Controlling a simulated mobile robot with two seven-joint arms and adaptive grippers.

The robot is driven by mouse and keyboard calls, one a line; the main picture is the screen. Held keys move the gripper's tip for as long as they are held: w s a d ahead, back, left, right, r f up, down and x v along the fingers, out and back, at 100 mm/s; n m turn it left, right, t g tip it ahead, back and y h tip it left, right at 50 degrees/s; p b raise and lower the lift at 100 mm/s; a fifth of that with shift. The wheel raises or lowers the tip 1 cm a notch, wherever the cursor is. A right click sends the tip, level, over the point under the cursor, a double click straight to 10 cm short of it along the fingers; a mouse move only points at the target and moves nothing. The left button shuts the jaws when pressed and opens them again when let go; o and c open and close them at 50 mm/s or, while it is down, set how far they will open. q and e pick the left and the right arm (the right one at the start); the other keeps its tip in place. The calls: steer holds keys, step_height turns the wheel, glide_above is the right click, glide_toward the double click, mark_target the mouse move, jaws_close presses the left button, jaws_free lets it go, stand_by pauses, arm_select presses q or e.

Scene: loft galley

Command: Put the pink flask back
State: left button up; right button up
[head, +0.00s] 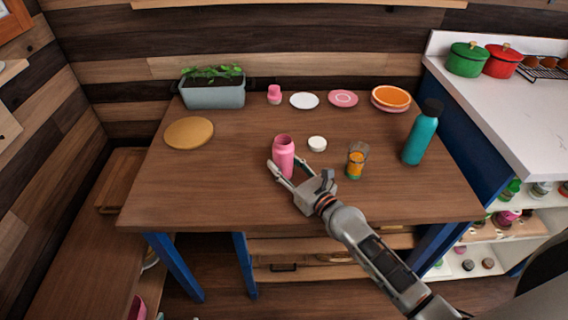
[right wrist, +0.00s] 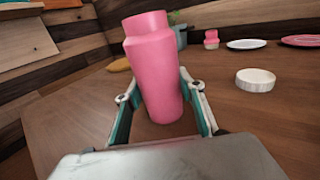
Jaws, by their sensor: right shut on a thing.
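The pink flask (head: 283,155) stands on the wooden table, with its neck up and no lid on it. My right gripper (head: 283,172) has its fingers on both sides of the flask, low on its body, and is shut on it. In the right wrist view the flask (right wrist: 155,75) leans slightly in the picture between the two fingers (right wrist: 160,110). I cannot tell whether its base touches the table. My left gripper is not in view.
A white round lid (head: 317,144) lies right of the flask, then a glass with orange content (head: 356,160) and a teal bottle (head: 421,135). Behind are a planter (head: 212,93), a small pink item (head: 274,94), plates (head: 304,100) and an orange bowl (head: 391,96). The table's front left is clear.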

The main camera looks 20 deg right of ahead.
steer(key=o, duration=1.2)
steer(key=shift+f, duration=0.15)
steer(key=shift+o, duration=0.2)
steer(key=shift+r, duration=0.3)
steer(key=b+v, duration=0.1)
steer(key=v, duration=1)
steer(key=shift+s+f, duration=0.15)
steer(key=shift+s, duration=0.05)
steer(key=shift+s+d, duration=0.15)
steer(key=shift+s, duration=0.15)
